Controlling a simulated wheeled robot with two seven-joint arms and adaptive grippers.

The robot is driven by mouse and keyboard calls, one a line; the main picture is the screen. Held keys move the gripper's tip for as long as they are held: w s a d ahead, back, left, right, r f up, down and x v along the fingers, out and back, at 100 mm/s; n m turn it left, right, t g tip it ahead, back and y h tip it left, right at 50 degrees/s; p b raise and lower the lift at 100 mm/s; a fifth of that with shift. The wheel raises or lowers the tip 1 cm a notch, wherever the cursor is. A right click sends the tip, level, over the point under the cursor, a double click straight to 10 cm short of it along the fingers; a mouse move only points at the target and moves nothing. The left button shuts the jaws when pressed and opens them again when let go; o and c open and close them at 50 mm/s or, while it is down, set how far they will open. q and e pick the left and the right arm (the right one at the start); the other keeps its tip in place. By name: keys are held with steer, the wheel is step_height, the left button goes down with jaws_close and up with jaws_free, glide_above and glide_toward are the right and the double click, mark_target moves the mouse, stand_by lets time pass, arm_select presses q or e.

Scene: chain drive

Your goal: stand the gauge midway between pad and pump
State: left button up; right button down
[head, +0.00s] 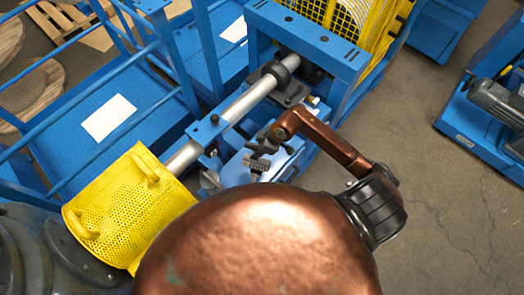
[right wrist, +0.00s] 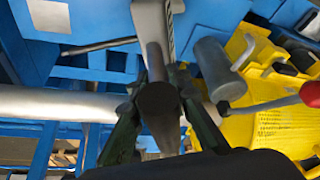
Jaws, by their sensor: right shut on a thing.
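My right gripper (head: 262,148) is over a small blue stand (head: 240,170) beside the shaft, mostly hidden by its own arm. I cannot identify the pad or the pump for certain. A grey cylinder with a rounded end (right wrist: 218,72) stands right of the fingers in the wrist view. My left gripper is not in view.
A long silver shaft (head: 240,106) runs diagonally behind the gripper, between a yellow perforated guard (head: 125,205) and a blue frame (head: 300,38). A red-ended handle (right wrist: 310,93) and yellow parts (right wrist: 285,125) are at right in the wrist view. Bare floor (head: 430,190) lies right.

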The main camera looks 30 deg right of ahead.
steer(key=shift+w+a+f, duration=0.2)
steer(key=shift+w+a, duration=0.05)
steer(key=shift+w, duration=0.1)
steer(key=shift+w+a+f+p, duration=0.15)
steer(key=shift+f+p, duration=0.15)
steer(key=shift+f, duration=1.6)
steer(key=c, duration=1.8)
jaws_free()
steer(key=shift+f, duration=0.15)
steer(key=v, duration=1.2)
